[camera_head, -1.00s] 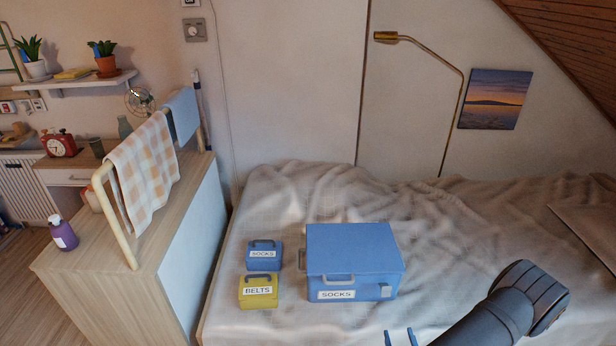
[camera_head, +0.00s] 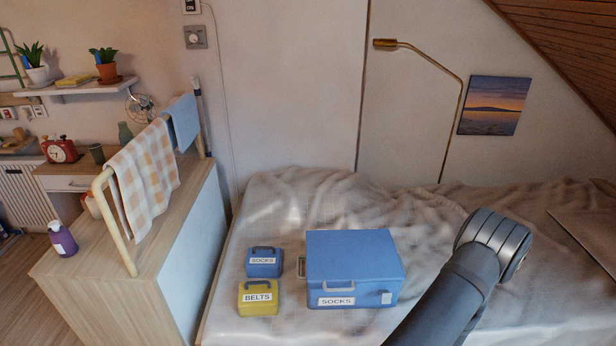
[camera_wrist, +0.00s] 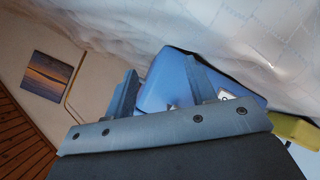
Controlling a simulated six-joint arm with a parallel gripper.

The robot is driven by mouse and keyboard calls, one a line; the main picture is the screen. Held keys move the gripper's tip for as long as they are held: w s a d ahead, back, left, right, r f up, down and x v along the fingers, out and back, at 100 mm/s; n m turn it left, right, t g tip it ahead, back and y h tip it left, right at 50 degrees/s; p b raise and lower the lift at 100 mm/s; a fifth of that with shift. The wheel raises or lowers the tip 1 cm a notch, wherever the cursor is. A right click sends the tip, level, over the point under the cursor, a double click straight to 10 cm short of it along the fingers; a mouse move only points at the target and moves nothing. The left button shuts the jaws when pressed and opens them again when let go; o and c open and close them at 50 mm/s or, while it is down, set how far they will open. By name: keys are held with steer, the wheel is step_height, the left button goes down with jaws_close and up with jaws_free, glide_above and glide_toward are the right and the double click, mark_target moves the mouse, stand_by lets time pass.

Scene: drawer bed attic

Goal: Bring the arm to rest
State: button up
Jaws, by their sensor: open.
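My gripper (camera_wrist: 163,80) shows in the wrist view with its two fingers apart and nothing between them. In the head view my dark arm rises from the bottom edge at the right, and the gripper itself is out of that picture. The large blue SOCKS box (camera_head: 352,262) sits closed on the bed, left of my arm. It seems to be the blue shape (camera_wrist: 168,78) behind the fingers in the wrist view, where the fingers partly hide it. I see no contact between the gripper and the box.
A small blue SOCKS box (camera_head: 264,263) and a yellow BELTS box (camera_head: 258,298) stand left of the large box on the rumpled bed (camera_head: 290,205). A brass lamp (camera_head: 455,110) and a sunset picture (camera_head: 494,105) are at the back wall. The bed behind the boxes is clear.

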steer(key=shift+w+d+n+g, duration=0.5)
steer(key=shift+w+g, duration=0.05)
steer(key=shift+g, duration=0.05)
stand_by(1.2)
